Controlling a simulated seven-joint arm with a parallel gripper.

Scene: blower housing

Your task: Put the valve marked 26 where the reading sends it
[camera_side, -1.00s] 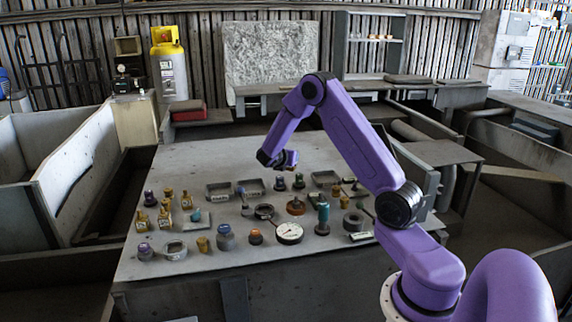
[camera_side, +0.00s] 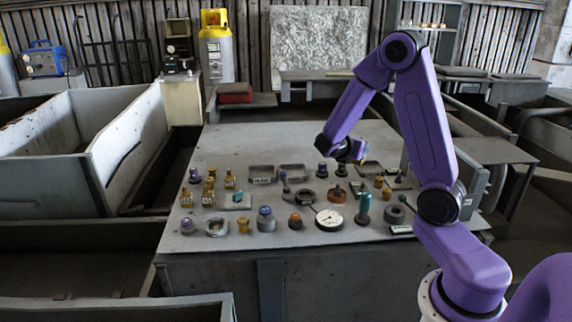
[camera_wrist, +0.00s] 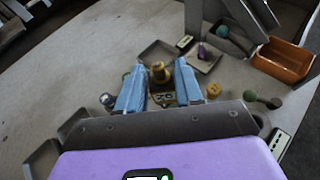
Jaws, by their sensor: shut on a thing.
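My gripper (camera_wrist: 160,88) has its blue fingers on both sides of a yellow-brown valve (camera_wrist: 161,74), and it is shut on it. The valve has a dark plate at its base with a marking that looks like 26. In the side view my gripper (camera_side: 358,158) hangs over the right part of the table, close to the right-hand shallow tray (camera_side: 369,168). The held valve is hardly visible there. A round white dial gauge (camera_side: 329,218) lies near the front of the table; its reading is too small to make out. Several yellow valves (camera_side: 186,199) stand at the left.
Two more shallow trays (camera_side: 293,172) lie left of my gripper. Knobs, rings and a tall teal-handled piece (camera_side: 363,206) crowd the table's front and right. The wrist view shows an orange bin (camera_wrist: 284,61) and a tray with a purple piece (camera_wrist: 204,54). The table's back left is clear.

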